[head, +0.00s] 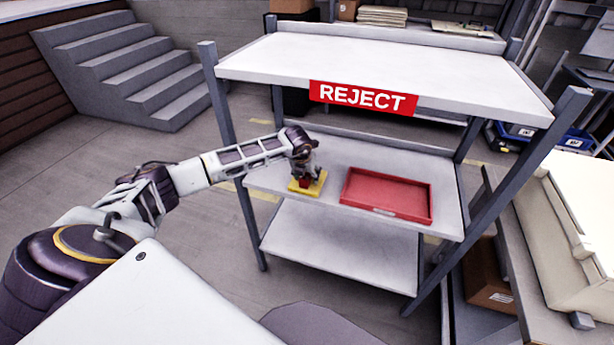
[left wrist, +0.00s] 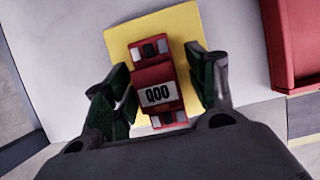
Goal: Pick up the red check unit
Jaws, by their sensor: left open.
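In the head view the unit (head: 305,182) shows only as a small red patch, mostly hidden under my left gripper (head: 306,174). The yellow pad (head: 319,186) lies on the middle shelf. In the left wrist view my left gripper (left wrist: 160,85) is open, with one finger on each side of the unit. A gap shows on the right; on the left I cannot tell if the finger touches. My right gripper is not in view.
A red tray (head: 386,196) lies on the same shelf (head: 335,160), right of the pad. A shelf post (head: 226,130) stands left of my gripper.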

